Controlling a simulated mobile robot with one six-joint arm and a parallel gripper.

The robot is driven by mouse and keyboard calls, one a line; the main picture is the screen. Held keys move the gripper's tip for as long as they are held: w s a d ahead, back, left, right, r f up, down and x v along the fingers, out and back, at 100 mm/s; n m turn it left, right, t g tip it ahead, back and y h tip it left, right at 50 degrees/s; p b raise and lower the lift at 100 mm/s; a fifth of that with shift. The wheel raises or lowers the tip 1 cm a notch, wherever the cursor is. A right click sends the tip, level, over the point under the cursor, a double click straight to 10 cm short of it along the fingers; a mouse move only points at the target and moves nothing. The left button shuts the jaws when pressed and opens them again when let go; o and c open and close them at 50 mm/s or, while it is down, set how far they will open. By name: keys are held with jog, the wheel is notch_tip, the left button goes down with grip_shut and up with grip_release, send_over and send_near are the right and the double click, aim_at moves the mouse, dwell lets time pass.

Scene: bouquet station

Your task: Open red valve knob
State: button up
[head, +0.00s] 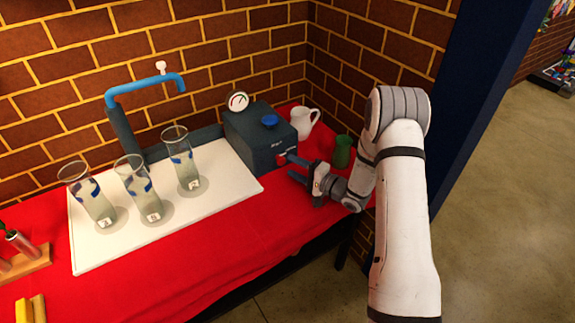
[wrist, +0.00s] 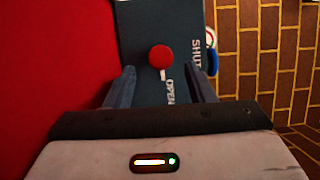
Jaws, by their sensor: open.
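The red valve knob (wrist: 161,57) is round and sits on the dark blue-grey face of a box marked SHUT and OPEN in the wrist view. A short white pointer on the knob points toward the OPEN end. In the head view the knob (head: 281,160) is a small red spot on the front of the box (head: 250,140). My gripper (wrist: 160,85) is open, with one finger on each side of the knob's line and the knob a little beyond the fingertips. In the head view my gripper (head: 290,168) is close in front of the box. Contact cannot be told.
A white board (head: 150,235) on the red cloth holds several glass vases (head: 185,160) left of the box. A blue tap (head: 145,85) stands behind. A white jug (head: 304,122) and a green cup (head: 342,152) are near my arm.

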jog(key=shift+v, duration=2.1)
